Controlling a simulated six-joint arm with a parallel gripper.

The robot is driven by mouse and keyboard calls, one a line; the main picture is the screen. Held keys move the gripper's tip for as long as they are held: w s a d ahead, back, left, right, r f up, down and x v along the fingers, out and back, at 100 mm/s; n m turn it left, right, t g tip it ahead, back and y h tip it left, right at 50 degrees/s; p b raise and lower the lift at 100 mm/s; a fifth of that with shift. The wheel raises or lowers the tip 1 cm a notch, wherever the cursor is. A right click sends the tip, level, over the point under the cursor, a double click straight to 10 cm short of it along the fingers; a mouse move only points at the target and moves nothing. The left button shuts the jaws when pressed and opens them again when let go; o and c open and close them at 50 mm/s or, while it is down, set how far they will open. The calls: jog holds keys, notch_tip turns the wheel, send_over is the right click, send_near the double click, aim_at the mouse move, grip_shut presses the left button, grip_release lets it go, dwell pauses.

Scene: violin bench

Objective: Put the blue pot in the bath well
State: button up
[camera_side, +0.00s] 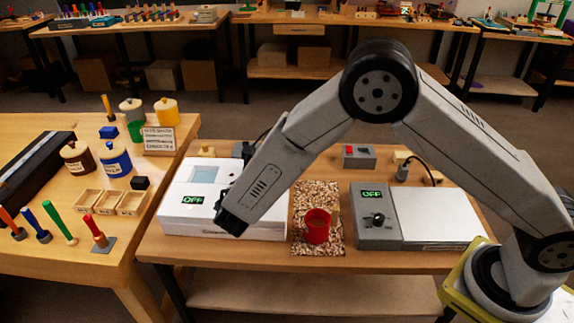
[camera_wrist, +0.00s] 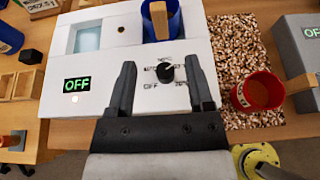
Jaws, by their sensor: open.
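The blue pot (camera_wrist: 176,26) with its wooden handle (camera_wrist: 158,18) shows at the top of the wrist view, at the right part of the white bath (camera_wrist: 55,52). I cannot tell whether it stands in a recess or on the top. In the side view my arm hides it. The bath well (camera_wrist: 88,38), a pale blue rectangle, lies left of the pot; it also shows in the side view (camera_side: 204,174) and looks empty. The bath display reads OFF. My gripper (camera_wrist: 161,68) is open and empty over the bath's front, its fingers either side of the black knob (camera_wrist: 165,73), nearer the camera than the pot.
A red pot (camera_side: 317,230) stands on a bed of wood-coloured chips (camera_side: 304,198) right of the bath. Farther right is a hotplate (camera_side: 440,216), also reading OFF. The left bench holds jars, small trays (camera_side: 108,202) and upright coloured handles.

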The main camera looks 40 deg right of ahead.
jog(key=s+d+r+m+g+y, duration=0.2)
jog(key=s+d+m, duration=0.4)
jog(key=s+m, duration=0.5)
jog(key=s+d+r+m+g+y, duration=0.3)
jog(key=s+d+m+y, duration=0.4)
jog(key=s+m, duration=0.5)
jog(key=m+g, duration=0.1)
jog(key=m, duration=0.3)
jog(key=shift+d+g, duration=0.2)
jog(key=shift+g, duration=0.2)
